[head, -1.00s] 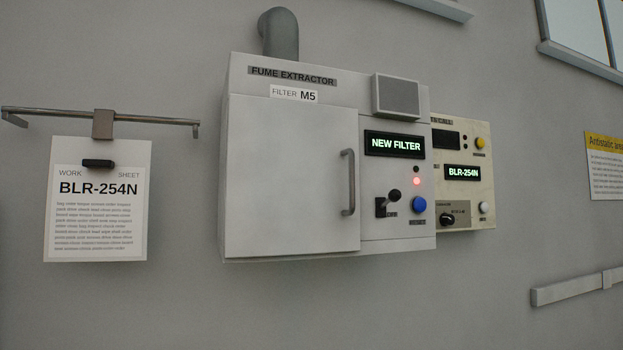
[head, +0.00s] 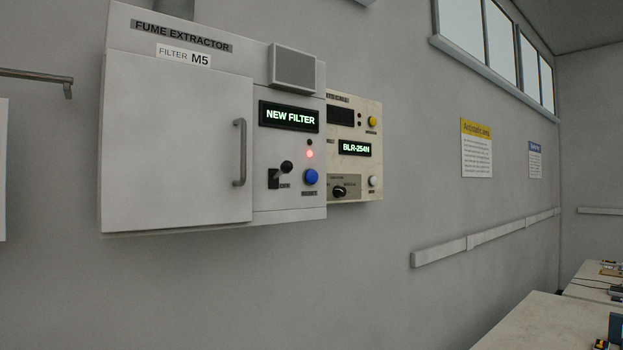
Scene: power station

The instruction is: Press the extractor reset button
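The fume extractor (head: 180,150) is a pale grey wall box in the head view, left of centre. Its door is shut and has a vertical handle (head: 240,152). A display (head: 289,116) on its right panel reads "NEW FILTER". A red light (head: 310,154) glows below the display, with a dark one above it. A blue round button (head: 311,177) sits under the red light; the label beneath it is too small to read. A black lever switch (head: 279,174) is to the button's left. My gripper is not in view.
A cream panel (head: 356,177) showing "BLR-254N" hangs right of the extractor, with a yellow button, a white button and a knob. A rail (head: 480,238) runs along the wall. Benches (head: 530,325) with small items stand at the lower right.

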